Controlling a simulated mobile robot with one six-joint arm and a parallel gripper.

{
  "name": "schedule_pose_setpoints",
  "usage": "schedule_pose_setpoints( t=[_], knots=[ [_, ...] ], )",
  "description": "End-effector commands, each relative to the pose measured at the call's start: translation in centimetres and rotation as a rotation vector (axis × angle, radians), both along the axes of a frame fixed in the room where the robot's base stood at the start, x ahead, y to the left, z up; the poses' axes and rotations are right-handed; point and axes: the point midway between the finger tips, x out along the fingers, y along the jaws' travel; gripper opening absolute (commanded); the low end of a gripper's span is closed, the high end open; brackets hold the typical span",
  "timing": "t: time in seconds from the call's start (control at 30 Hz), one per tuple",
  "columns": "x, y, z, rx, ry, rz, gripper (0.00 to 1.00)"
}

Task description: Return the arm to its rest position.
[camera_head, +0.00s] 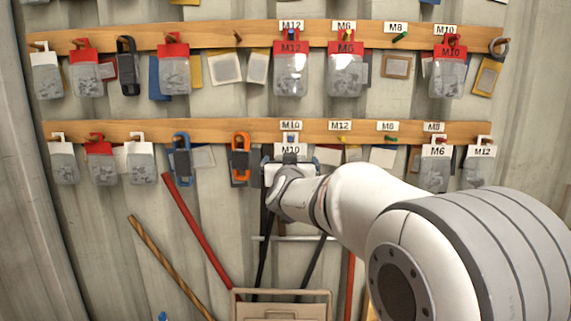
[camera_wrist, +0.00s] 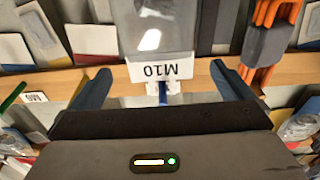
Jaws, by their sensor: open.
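My arm reaches from the right of the head view to the lower wooden rail (camera_head: 220,131). My gripper (camera_head: 291,162) is in front of the rail's middle, below the M10 label (camera_head: 291,125). In the wrist view my gripper (camera_wrist: 160,84) is open, with its two dark fingers spread wide and nothing gripped. A clear bag (camera_wrist: 155,25) with a white M10 header (camera_wrist: 161,71) hangs on a blue peg (camera_wrist: 162,93) between and beyond the fingers. In the head view the gripper hides most of this bag; its header (camera_head: 290,149) shows above.
An upper wooden rail (camera_head: 215,35) holds more bags, tags and clips. An orange clip (camera_head: 240,155) hangs just left of my gripper, and an M6 bag (camera_head: 436,165) hangs to the right. Red (camera_head: 197,228) and brown poles (camera_head: 170,265) lean below. A beige case (camera_head: 281,305) stands underneath.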

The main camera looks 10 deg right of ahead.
Motion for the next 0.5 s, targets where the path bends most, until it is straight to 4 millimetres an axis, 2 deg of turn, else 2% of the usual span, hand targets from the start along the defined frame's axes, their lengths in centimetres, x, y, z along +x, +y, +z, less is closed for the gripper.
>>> schedule_pose_setpoints(
  t=[0.07, 0.17, 0.27, 0.37, 0.47, 0.5],
  knots=[
    [-0.3, 0.1, -0.1, 0.0, 0.002, 0.001, 1.0],
    [-2.2, 0.9, -1.4, 0.015, 0.083, 0.074, 1.0],
    [-5.5, 2.0, -4.1, 0.037, 0.225, 0.17, 1.0],
    [-10.2, 2.9, -8.0, 0.061, 0.414, 0.253, 1.0],
    [-15.8, 3.0, -12.1, 0.084, 0.619, 0.298, 1.0],
    [-18.2, 2.9, -13.8, 0.092, 0.703, 0.305, 1.0]
  ],
)
